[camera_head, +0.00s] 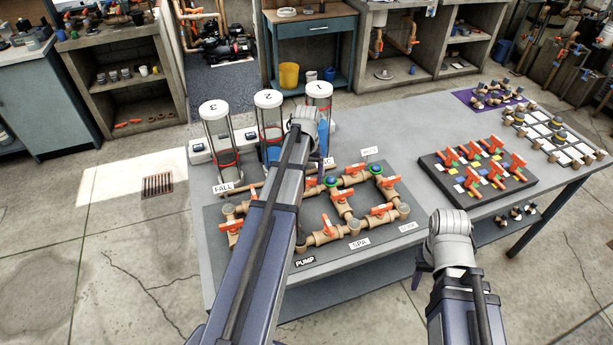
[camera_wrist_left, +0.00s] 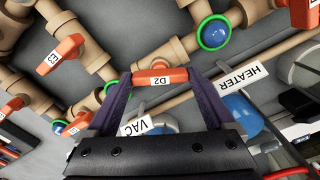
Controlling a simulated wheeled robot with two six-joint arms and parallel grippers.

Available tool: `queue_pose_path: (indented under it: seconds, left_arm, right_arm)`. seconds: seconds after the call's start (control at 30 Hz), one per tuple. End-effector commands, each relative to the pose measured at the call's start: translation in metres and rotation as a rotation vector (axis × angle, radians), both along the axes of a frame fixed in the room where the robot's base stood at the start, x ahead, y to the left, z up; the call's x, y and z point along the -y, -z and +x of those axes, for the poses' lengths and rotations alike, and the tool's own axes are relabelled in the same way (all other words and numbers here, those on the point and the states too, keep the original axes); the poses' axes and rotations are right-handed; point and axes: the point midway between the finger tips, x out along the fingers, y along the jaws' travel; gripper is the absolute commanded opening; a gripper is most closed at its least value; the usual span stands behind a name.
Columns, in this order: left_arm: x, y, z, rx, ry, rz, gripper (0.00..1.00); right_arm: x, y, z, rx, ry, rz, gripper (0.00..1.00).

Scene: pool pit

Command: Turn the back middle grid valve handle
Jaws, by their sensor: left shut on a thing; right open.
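In the left wrist view, my left gripper (camera_wrist_left: 158,80) is shut on an orange valve handle marked D2 (camera_wrist_left: 160,76), with one finger at each end of it. This handle sits on a tan pipe in a pipe grid. My right gripper (camera_head: 418,272) is open and empty, off the table's front edge. Its fingers show only partly.
Near D2 are an E3 handle (camera_wrist_left: 60,52), green-ringed blue gauges (camera_wrist_left: 213,32) and the HEATER label (camera_wrist_left: 240,80). Numbered clear cylinders (camera_head: 217,140) stand behind the pipe grid. A black board (camera_head: 437,172) with several orange handles lies right. Bare table (camera_head: 395,140) lies between.

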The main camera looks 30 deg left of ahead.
Motion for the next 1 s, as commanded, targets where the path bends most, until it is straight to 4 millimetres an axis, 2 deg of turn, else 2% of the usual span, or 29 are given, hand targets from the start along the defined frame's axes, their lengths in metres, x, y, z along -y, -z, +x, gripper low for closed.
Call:
queue_pose_path:
  seconds: [0.5, 1.0]
  left_arm:
    - [0.0001, 0.0001, -0.0004, -0.001, -0.384, 0.000, 0.32]
    - [0.0003, 0.0001, -0.0004, -0.001, -0.499, 0.000, 0.32]
  right_arm:
    - [0.0000, 0.0001, 0.0000, 0.000, 0.000, 0.000, 0.50]
    - [0.0000, 0.0001, 0.0000, 0.000, 0.000, 0.000, 0.50]
